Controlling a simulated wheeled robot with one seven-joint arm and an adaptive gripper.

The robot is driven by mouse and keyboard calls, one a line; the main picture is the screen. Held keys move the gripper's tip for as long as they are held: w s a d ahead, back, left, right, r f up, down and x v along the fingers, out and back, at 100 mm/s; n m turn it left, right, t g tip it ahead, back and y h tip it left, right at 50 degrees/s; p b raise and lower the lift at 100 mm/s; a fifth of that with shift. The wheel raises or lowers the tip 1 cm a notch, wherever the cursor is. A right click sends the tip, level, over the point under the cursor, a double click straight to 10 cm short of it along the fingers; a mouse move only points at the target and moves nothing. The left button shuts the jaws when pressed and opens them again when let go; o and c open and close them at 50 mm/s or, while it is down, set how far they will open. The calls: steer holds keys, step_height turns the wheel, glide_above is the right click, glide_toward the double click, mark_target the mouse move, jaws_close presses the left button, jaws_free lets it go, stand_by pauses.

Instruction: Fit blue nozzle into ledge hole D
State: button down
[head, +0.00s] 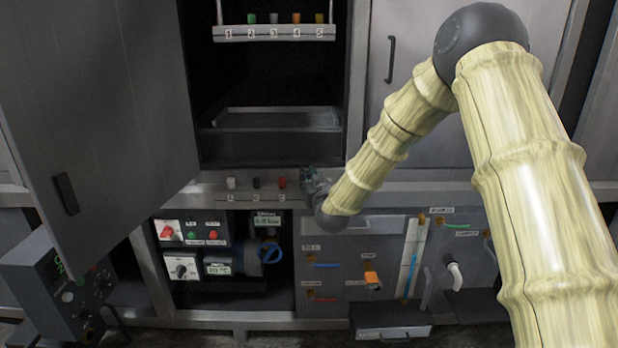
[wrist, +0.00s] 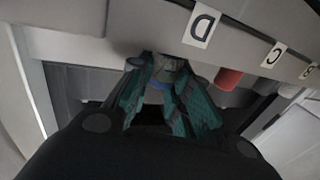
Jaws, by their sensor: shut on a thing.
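My gripper (head: 311,180) is at the right end of the ledge (head: 215,202) in the head view. The fingertips are close to the ledge edge (wrist: 150,18), beside the label D (wrist: 202,27). Hole D itself is hidden, and I cannot tell whether the nozzle is in it.
On the ledge stand white (head: 231,183), black (head: 256,183) and red (head: 282,182) nozzles; the red one (wrist: 228,78) is near my fingers. A numbered rack (head: 240,33) above holds several nozzles, with position 1 empty. An open cabinet door (head: 100,100) stands at left.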

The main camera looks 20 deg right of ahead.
steer(key=shift+f, duration=0.3)
stand_by(0.4)
steer(key=c, duration=1.2)
jaws_free()
steer(key=shift+c, duration=0.2)
steer(key=s, duration=1.2)
